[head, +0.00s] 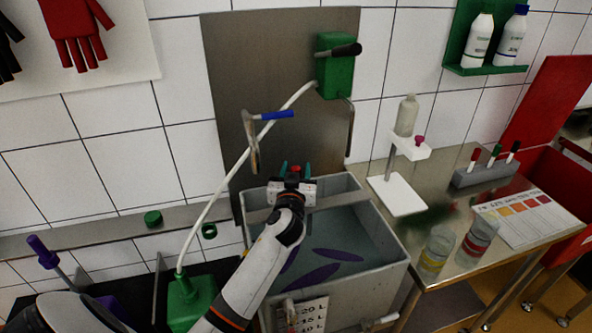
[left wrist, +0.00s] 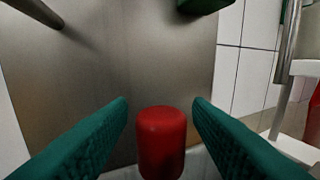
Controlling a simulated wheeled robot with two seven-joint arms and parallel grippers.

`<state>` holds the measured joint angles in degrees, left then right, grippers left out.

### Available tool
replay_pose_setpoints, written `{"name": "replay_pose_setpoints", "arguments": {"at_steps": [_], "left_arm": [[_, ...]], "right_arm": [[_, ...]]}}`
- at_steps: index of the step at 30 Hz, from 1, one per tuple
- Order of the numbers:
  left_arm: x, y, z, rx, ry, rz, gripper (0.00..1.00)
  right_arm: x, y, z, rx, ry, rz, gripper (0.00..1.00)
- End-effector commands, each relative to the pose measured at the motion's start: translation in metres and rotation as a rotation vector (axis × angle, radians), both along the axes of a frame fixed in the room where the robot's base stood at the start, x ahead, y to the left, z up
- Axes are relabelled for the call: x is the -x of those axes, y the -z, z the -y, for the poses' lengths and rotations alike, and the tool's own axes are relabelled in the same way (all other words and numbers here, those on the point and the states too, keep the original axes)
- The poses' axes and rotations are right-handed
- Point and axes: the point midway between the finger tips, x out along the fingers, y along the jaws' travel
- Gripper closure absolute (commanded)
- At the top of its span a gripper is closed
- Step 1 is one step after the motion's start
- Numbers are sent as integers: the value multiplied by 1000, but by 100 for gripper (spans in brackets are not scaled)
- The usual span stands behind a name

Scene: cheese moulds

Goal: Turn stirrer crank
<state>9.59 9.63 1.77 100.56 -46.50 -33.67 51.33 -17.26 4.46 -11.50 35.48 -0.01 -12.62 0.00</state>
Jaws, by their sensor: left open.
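A red upright knob (left wrist: 161,142) stands low in the middle of the left wrist view, between my two teal fingers; in the head view it shows as a small red spot (head: 295,169). I take it for the stirrer crank's handle; the crank arm below it is hidden. My left gripper (head: 295,168) is open around the knob, over the grey vat (head: 385,277), with a gap on each side in the wrist view (left wrist: 161,115). A bar (head: 342,198) crosses the vat top. Purple paddle-like shapes (head: 320,275) lie in the vat's liquid. My right gripper is out of view.
Behind is a steel wall panel (head: 235,60) with a blue-handled metal lever (head: 273,116) and a green box (head: 335,75) with a black handle. A white hose runs down to a green unit (head: 190,300). A steel table (head: 425,205) with glasses stands at right.

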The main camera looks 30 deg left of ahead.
Motion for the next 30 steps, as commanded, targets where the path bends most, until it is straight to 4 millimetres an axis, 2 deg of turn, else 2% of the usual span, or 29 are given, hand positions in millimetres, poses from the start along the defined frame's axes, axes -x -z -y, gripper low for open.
{"name": "replay_pose_setpoints", "arguments": {"at_steps": [5, 6, 14, 23, 30], "left_arm": [[0, 0, 0, 0, 0, 0, 54], [0, 0, 0, 0, 0, 0, 58], [0, 0, 0, 0, 0, -1, 100], [0, 0, 0, 1, 14, -2, 100], [-6, -2, 2, -2, 112, -3, 100]], "right_arm": [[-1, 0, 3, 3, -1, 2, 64], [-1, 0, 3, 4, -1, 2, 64], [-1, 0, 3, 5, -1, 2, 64], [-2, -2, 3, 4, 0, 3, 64], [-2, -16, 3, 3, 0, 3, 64]]}}
